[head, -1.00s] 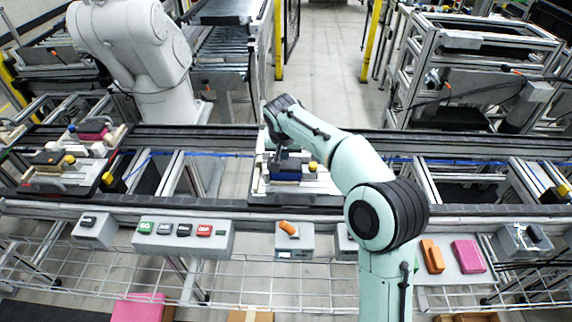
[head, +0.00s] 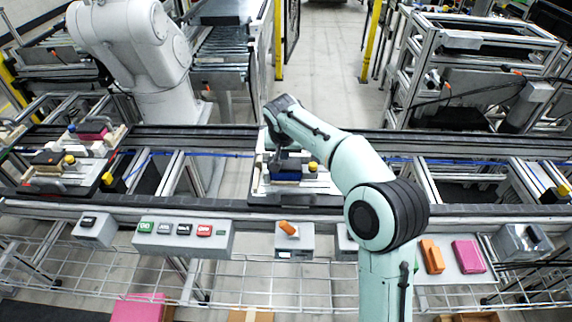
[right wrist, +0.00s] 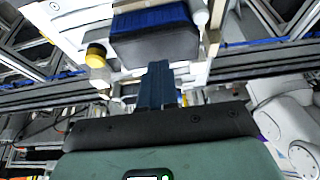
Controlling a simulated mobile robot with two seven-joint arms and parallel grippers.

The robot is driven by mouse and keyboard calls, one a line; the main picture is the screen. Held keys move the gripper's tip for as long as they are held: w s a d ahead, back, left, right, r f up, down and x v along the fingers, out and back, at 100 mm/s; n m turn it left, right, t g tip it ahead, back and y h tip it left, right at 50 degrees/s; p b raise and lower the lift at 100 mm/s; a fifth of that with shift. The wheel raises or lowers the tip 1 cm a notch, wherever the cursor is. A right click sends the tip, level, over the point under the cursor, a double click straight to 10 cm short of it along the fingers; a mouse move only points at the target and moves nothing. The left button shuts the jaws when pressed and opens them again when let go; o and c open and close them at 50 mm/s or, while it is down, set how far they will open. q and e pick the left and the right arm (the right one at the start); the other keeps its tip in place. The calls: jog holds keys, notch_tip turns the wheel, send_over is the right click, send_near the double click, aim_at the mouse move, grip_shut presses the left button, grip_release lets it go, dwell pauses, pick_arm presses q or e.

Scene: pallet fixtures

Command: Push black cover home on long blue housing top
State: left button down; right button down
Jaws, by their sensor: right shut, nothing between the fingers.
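The long blue housing (head: 286,176) sits in a pale fixture on the pallet at the middle of the conveyor. Its blue side also shows at the top of the right wrist view (right wrist: 150,20). The black cover (right wrist: 167,45) lies along the housing top; whether it is fully seated I cannot tell. My right gripper (head: 281,160) points down at the housing, partly hidden by its own wrist. In the right wrist view its fingers (right wrist: 158,68) are together and empty, with their tips at the cover's edge. Contact is unclear. My left gripper is not in view.
A yellow knob (head: 312,167) stands on the fixture just right of the housing. Another loaded pallet (head: 62,188) stands on the conveyor at left. Button boxes (head: 184,238) line the front rail. A white robot arm (head: 135,60) stands behind.

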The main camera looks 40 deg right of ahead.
aim_at(284, 164)
jog(key=shift+f, duration=0.1)
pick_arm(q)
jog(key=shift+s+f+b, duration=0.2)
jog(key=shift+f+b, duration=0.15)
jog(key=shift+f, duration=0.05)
pick_arm(e)
jog(key=shift+f, duration=0.5)
jog(key=shift+f, duration=0.2)
jog(key=shift+r, duration=0.1)
